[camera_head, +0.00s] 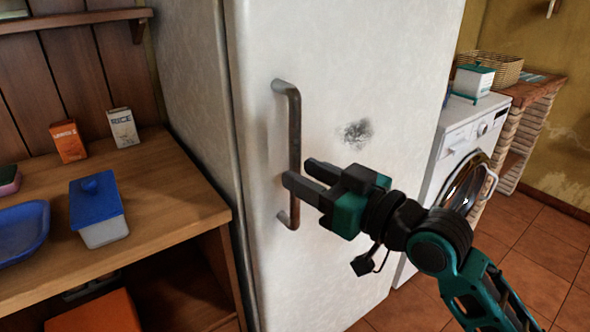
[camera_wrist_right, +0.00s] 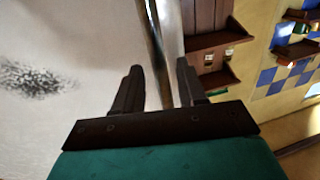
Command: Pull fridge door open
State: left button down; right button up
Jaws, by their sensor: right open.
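The white fridge door (camera_head: 350,75) is shut and faces me in the head view. Its dark vertical handle (camera_head: 294,130) is on the left side of the door. My right gripper (camera_head: 297,172) is open, with its fingertips at the lower half of the handle. In the right wrist view the handle (camera_wrist_right: 155,45) runs between the two open fingers (camera_wrist_right: 160,85). Whether either finger touches it, I cannot tell. My left gripper is not in view.
A wooden counter (camera_head: 160,195) stands left of the fridge, with a blue-lidded container (camera_head: 100,215), a blue tray (camera_head: 22,232) and small boxes. A washing machine (camera_head: 460,135) stands on the right. Tiled floor (camera_head: 545,230) is clear at the right.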

jog(key=shift+x, duration=1.5)
grip_shut()
